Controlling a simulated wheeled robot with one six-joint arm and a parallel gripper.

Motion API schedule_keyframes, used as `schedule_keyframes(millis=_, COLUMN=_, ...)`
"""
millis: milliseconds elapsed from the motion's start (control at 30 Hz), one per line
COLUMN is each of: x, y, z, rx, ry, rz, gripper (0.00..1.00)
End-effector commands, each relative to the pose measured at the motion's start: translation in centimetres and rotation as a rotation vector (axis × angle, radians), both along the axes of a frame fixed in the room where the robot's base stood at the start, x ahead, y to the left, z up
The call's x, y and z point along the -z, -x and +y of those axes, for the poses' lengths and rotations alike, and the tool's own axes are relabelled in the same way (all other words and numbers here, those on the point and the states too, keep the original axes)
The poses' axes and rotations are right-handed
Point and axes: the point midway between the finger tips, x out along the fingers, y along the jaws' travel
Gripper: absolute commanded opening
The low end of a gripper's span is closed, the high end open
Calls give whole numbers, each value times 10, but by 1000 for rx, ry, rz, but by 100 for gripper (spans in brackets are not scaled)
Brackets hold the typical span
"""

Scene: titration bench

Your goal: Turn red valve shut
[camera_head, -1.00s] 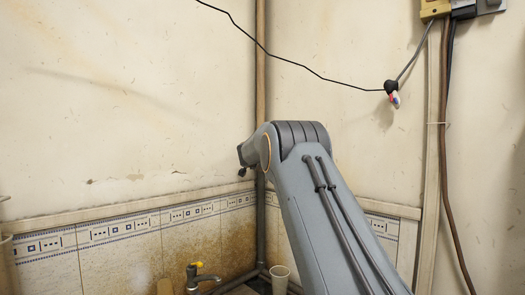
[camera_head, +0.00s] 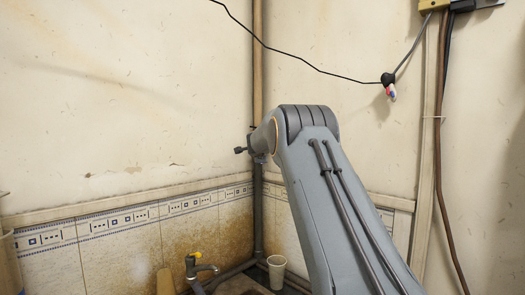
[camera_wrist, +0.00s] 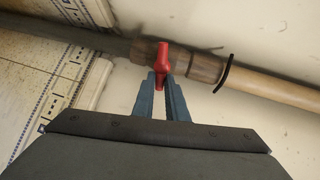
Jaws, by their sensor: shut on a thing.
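The red valve handle (camera_wrist: 163,61) shows in the wrist view, on a brownish fitting of a pipe against the wall. My gripper (camera_wrist: 160,82) reaches up to it from below, with its two blue-grey fingers close together on either side of the handle's lower part. The gripper is shut on the handle. The handle points across the pipe, roughly at right angles to it. In the head view my arm hides the gripper, and I cannot make out the red handle there.
A vertical pipe (camera_head: 257,70) runs down the wall corner. A tap with a yellow top (camera_head: 195,268) and a pale cup (camera_head: 276,272) stand low at the bottom. A black cable (camera_head: 300,62) hangs across the wall. Tiles (camera_head: 120,250) line the lower wall.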

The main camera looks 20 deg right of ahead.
Motion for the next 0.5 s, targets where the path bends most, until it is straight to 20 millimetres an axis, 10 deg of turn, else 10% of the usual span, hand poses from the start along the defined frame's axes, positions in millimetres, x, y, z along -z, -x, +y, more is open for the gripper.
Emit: schedule_keyframes(millis=500, x=9, y=-3, z=8, rx=-13, ry=-53, rz=-14, gripper=0)
